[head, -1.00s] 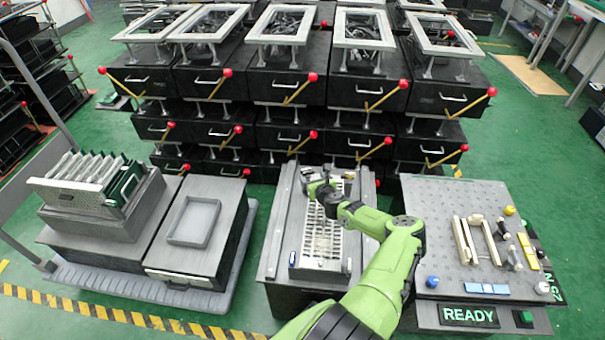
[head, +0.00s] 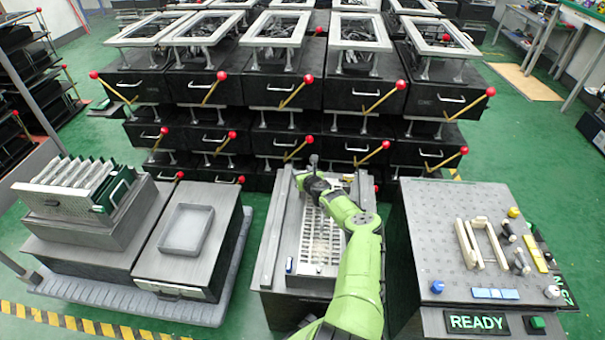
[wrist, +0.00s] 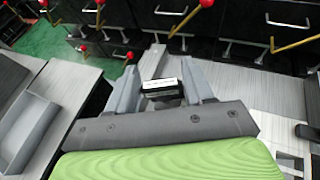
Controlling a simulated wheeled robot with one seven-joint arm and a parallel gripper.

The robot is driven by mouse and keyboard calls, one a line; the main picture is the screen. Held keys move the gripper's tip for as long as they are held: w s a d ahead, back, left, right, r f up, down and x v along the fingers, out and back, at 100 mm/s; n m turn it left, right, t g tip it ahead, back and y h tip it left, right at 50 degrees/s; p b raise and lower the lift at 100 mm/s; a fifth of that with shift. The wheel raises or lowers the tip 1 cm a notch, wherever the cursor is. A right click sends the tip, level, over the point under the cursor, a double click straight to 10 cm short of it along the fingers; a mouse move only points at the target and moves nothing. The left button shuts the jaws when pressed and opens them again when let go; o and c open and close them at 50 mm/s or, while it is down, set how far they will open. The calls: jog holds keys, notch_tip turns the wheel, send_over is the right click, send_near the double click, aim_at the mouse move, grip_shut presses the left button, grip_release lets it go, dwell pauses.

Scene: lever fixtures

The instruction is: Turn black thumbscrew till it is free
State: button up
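My gripper (wrist: 161,72) shows in the wrist view with its two grey fingers apart. A black block with a white top (wrist: 163,88) shows between the fingers; I cannot tell whether they touch it or whether it is the thumbscrew. In the head view my gripper (head: 313,162) is over the far end of the middle fixture (head: 281,232), which carries a slotted metal plate (head: 318,240). I cannot make out a black thumbscrew on this fixture; my arm and gripper cover part of it. Black knobs (head: 508,231) stand on the right-hand panel, well away from my gripper.
A grey tray (head: 187,229) and a rack of green boards (head: 85,190) stand at the left. The perforated right panel (head: 450,210) holds cream bars, a blue knob (head: 437,286) and a READY sign (head: 477,323). Black drawers with red-balled levers (head: 308,78) rise behind.

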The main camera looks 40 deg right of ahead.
jog(key=c, duration=0.4)
jog(key=shift+n+t+y+b, duration=0.3)
jog(key=shift+n+y+b, duration=0.05)
jog(key=shift+n+y, duration=0.15)
jog(key=shift+c, duration=0.2)
jog(key=shift+n+t+y, duration=0.4)
jog(key=shift+n+y, duration=0.7)
jog(key=shift+y, duration=0.1)
jog(key=o, duration=1)
jog(key=shift+c, duration=0.2)
